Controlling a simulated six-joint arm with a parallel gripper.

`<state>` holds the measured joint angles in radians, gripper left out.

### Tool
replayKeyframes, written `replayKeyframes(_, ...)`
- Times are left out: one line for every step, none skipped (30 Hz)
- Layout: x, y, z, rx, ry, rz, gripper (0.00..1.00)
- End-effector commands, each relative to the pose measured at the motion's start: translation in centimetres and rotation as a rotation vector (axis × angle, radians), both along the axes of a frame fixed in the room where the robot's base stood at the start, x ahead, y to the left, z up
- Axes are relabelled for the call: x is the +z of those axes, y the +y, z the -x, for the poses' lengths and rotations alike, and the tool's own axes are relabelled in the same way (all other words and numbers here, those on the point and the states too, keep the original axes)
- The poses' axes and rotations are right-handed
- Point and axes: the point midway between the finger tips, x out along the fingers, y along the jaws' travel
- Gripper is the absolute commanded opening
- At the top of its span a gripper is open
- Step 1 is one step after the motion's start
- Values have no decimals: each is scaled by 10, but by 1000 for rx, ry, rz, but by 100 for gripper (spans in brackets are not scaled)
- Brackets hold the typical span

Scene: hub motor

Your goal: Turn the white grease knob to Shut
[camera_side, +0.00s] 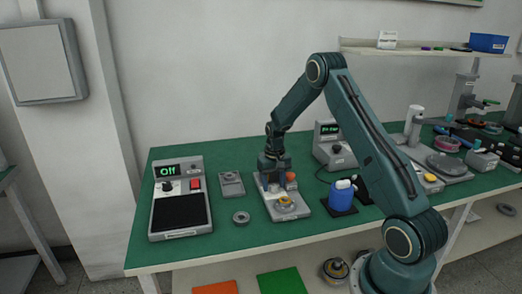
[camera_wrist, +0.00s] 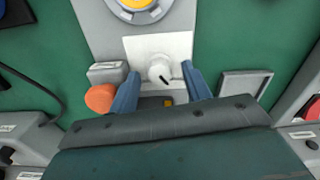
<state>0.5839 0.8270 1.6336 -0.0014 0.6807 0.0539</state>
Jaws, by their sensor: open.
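The white grease knob (camera_wrist: 160,72) shows in the wrist view on a white plate (camera_wrist: 178,44), with a short dark line on its face pointing down and to the right. The plate is on a grey unit (camera_side: 281,214) on the green bench. My gripper (camera_wrist: 160,78) is open, with one blue finger to each side of the knob. In the side view my gripper (camera_side: 273,180) points down over the back of the unit and hides the knob. I cannot read the plate's markings.
An orange knob (camera_wrist: 100,97) is close outside the left finger, beside a grey labelled block (camera_wrist: 107,72). A yellow-centred round part (camera_side: 285,204) sits at the unit's front. A shallow grey tray (camera_side: 231,184) and a display box reading "Off" (camera_side: 180,195) are left; a blue container (camera_side: 342,196) is right.

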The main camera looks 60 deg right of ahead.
Motion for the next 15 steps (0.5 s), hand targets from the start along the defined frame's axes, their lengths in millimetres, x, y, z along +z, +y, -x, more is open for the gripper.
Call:
replayKeyframes(0,0,0,0,0,0,48)
replayKeyframes(-1,0,0,0,0,0,48)
replayKeyframes(0,0,0,0,0,0,48)
replayKeyframes(0,0,0,0,0,0,48)
replayKeyframes(0,0,0,0,0,0,48)
replayKeyframes(0,0,0,0,0,0,48)
replayKeyframes(0,0,0,0,1,-1,44)
replayKeyframes(0,0,0,0,0,0,38)
replayKeyframes(0,0,0,0,1,-1,30)
replayKeyframes(0,0,0,0,1,-1,25)
replayKeyframes(0,0,0,0,1,-1,19)
replayKeyframes(0,0,0,0,1,-1,11)
replayKeyframes(0,0,0,0,1,-1,5)
replayKeyframes(0,0,0,0,1,-1,3)
replayKeyframes(0,0,0,0,1,-1,3)
